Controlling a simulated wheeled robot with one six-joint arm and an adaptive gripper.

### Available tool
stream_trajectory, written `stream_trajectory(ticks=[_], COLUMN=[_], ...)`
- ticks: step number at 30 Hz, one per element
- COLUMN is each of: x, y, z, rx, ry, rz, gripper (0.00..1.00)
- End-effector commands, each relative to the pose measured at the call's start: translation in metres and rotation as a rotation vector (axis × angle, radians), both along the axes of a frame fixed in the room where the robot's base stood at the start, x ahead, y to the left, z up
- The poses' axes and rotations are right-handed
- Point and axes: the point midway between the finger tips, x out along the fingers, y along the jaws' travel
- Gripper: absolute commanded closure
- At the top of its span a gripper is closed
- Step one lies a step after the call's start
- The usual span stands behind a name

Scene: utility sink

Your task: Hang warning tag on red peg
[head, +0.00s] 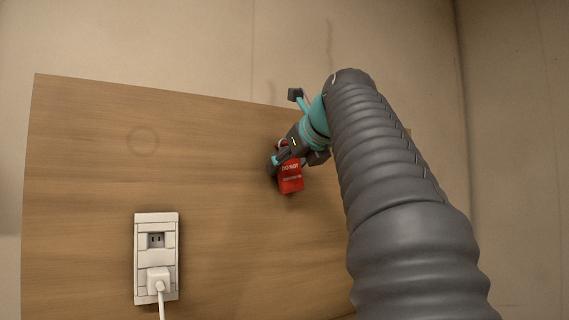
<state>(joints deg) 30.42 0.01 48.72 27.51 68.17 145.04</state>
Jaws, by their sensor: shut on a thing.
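The red warning tag (291,180) with pale lettering hangs at my gripper (280,160), in front of the wooden board, right of the board's middle. My gripper is shut on the tag near its upper end. The lower part of the tag hangs free below the fingers. I cannot make out the red peg; my gripper and arm cover part of the board where it could be.
The wooden board (90,170) is bare over most of its left side, apart from a faint round mark (142,141). A white outlet (157,245) with a plug and cable (159,284) sits at its lower left. A plain beige wall (150,45) rises behind.

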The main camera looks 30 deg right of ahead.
Motion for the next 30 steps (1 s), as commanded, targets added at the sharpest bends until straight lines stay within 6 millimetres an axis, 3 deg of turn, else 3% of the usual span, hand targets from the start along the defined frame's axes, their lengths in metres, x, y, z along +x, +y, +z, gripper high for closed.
stream_trajectory(ticks=[3, 4, 7, 20, 30], x=[0.000, 0.000, 0.000, -0.007, -0.064], y=[0.000, 0.000, 0.000, 0.000, 0.002], z=[0.000, 0.000, 0.000, 0.003, 0.026], rx=[0.000, 0.000, 0.000, 0.000, -0.002], ry=[0.000, 0.000, 0.000, 0.000, -0.002], rz=[0.000, 0.000, 0.000, -0.001, -0.005], gripper=[0.73, 0.36, 0.14, 0.14, 0.14])
